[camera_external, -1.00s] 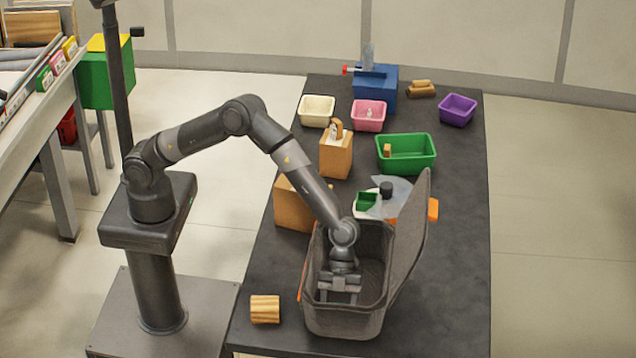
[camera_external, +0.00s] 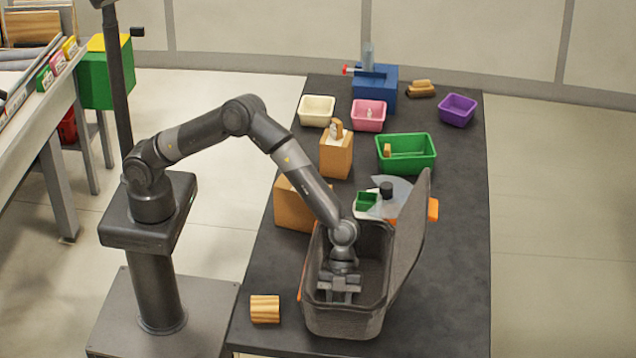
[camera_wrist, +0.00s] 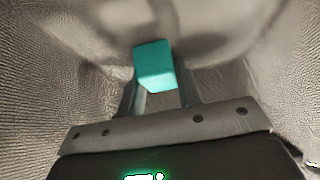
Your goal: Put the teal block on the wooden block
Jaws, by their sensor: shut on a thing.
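The teal block (camera_wrist: 155,68) shows in the wrist view between the fingers of my gripper (camera_wrist: 160,92), which is shut on it. In the external view my gripper (camera_external: 340,292) is down inside the grey open bin (camera_external: 345,322), and the block is hidden there. The wooden block (camera_external: 265,309), light with striped grain, lies on the dark table to the left of the bin, near the table's front left edge. Nothing is on top of it.
The bin's raised lid (camera_external: 412,240) stands on its right side. An orange-brown box (camera_external: 293,207) is close behind the bin at left. A green tray (camera_external: 420,166), pink bin (camera_external: 368,124) and purple bin (camera_external: 457,110) stand farther back. The table's right side is clear.

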